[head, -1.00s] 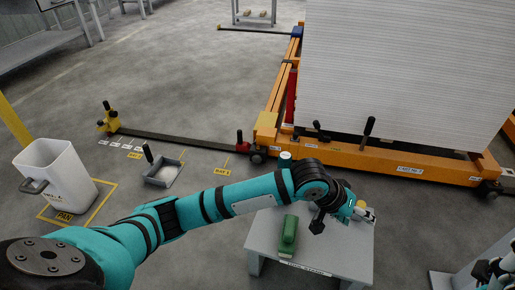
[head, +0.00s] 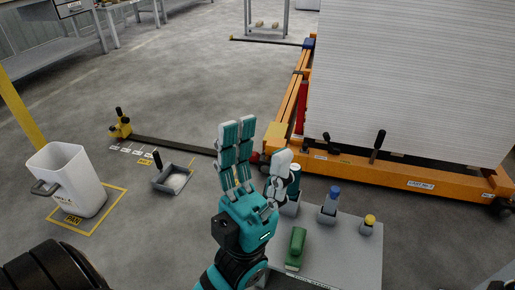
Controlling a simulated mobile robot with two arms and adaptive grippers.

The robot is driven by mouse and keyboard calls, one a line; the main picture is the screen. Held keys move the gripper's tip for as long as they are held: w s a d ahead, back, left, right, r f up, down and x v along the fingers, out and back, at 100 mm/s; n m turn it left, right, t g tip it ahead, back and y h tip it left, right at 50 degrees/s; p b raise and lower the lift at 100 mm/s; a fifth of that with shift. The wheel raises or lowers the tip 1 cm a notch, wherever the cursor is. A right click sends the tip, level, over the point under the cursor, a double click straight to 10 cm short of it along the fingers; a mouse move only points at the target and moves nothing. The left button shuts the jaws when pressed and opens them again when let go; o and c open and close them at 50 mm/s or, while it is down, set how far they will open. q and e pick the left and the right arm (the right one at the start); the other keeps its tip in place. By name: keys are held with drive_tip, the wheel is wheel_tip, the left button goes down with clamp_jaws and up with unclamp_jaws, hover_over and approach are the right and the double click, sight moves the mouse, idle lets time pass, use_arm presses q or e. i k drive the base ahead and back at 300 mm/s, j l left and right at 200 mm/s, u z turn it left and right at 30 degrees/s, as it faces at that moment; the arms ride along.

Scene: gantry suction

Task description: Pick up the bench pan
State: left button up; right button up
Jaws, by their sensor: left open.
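A shallow grey pan (head: 168,187) with an upright black handle lies on the floor left of centre, with pale material inside. A tall white bin (head: 72,180) with a dark grey handle stands in a yellow floor square marked PAN. I cannot tell for certain which one is the bench pan. My left gripper (head: 258,150) is a teal and grey hand. It is open and empty, fingers extended up the picture and thumb apart, in front of the bench's left edge. It is right of the grey pan and apart from it. My right gripper is not in view.
A grey bench (head: 345,262) holds a green block-like item (head: 296,246), a blue-capped bottle (head: 333,195) and a yellow-topped item (head: 370,219). An orange gantry frame (head: 395,179) with a large white stack stands behind. A dark floor rail (head: 185,145) runs left from it.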

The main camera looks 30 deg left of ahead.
sight(172, 178)
drive_tip(key=u, duration=1.8)
